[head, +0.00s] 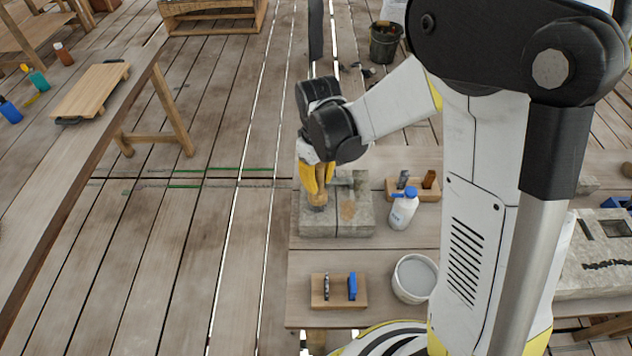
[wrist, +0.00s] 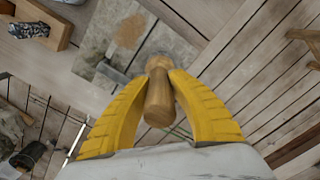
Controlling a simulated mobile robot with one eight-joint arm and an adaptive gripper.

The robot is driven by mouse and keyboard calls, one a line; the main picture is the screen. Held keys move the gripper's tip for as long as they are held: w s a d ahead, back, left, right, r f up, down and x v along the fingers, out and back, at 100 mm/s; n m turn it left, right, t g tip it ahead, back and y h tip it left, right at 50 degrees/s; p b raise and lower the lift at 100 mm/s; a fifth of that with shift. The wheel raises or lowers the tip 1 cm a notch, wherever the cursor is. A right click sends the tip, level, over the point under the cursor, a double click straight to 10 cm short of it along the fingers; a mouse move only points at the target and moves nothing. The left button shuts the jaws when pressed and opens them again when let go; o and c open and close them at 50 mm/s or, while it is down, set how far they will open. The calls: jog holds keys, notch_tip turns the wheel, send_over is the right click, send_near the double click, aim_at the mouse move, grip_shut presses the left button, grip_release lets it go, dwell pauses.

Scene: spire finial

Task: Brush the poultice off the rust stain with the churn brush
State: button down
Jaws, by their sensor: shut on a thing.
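My gripper (head: 318,184) is shut on the wooden handle of the churn brush (wrist: 159,98), with a yellow finger on each side. In the head view the brush (head: 318,199) points down over the left part of a grey stone block (head: 360,228). I cannot tell whether its bristles touch the stone. A tan-brown patch (head: 348,211) lies on the block to the right of the brush. It also shows in the wrist view (wrist: 131,30). I cannot tell stain from poultice there. Beneath the brush, the stone is partly hidden.
A white bottle with a blue cap (head: 403,210) stands right of the block, and a wooden holder (head: 415,193) behind it. In front are a white bucket (head: 414,278) and a wooden rack (head: 338,291) with a blue-handled tool.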

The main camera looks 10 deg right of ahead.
jog(key=shift+s+d+r, duration=0.1)
jog(key=shift+s+d, duration=0.05)
jog(key=shift+d, duration=0.45)
jog(key=shift+s+d, duration=0.1)
jog(key=shift+d, duration=0.45)
jog(key=shift+d, duration=0.1)
jog(key=shift+s+d+b, duration=0.2)
jog(key=shift+s+d, duration=0.05)
jog(key=shift+d, duration=1.05)
jog(key=shift+s+d+b, duration=0.15)
jog(key=shift+s+d, duration=0.1)
jog(key=shift+d, duration=1.05)
jog(key=d, duration=0.2)
jog(key=shift+s+d, duration=0.25)
jog(key=shift+d, duration=0.15)
notch_tip(320, 180, up, 7)
jog(key=p, duration=0.5)
